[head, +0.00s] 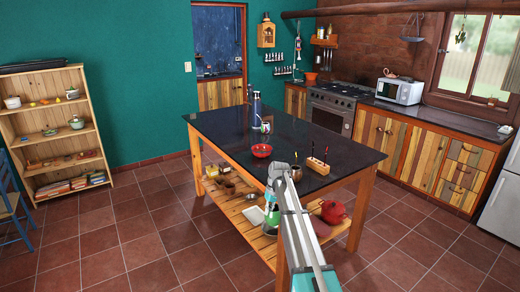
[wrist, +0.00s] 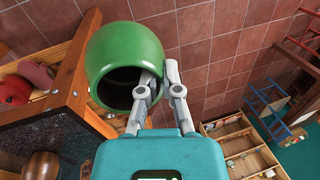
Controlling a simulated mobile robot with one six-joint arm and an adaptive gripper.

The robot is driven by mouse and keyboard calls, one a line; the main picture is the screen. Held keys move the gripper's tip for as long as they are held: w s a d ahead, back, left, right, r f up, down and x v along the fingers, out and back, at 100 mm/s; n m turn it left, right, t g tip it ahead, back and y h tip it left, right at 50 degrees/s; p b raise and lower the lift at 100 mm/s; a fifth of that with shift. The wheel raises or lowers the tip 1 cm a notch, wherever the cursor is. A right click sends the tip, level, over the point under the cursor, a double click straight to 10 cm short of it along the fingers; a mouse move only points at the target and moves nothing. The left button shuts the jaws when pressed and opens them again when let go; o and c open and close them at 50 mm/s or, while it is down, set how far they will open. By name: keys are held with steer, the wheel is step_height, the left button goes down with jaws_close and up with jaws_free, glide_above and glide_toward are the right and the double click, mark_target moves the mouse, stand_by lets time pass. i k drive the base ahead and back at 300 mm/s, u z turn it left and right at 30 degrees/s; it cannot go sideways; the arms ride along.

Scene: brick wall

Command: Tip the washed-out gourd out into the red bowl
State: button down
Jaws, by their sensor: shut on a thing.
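The gourd is a rounded green vessel (wrist: 125,48) with a dark open mouth, large in the wrist view. My gripper (wrist: 158,78) is shut on its rim, one finger at the mouth and one outside. Its inside is too dark to show any contents. In the head view the green gourd (head: 272,214) shows small beside my arm, in front of the table's near edge, and my arm partly hides the gripper. The red bowl (head: 262,150) stands upright on the dark tabletop, apart from the gourd. The bowl is not clearly seen in the wrist view.
The dark-topped table (head: 215,124) also bears a brown round pot (head: 296,173), a pen block (head: 318,164), a mug (head: 266,127) and a tall bottle (head: 257,106). A red teapot (head: 333,211) sits on its lower shelf. The tabletop left of the bowl is clear.

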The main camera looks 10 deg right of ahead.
mark_target(261, 151)
steer(key=u, duration=0.05)
steer(key=i, duration=0.9)
steer(key=z, duration=0.05)
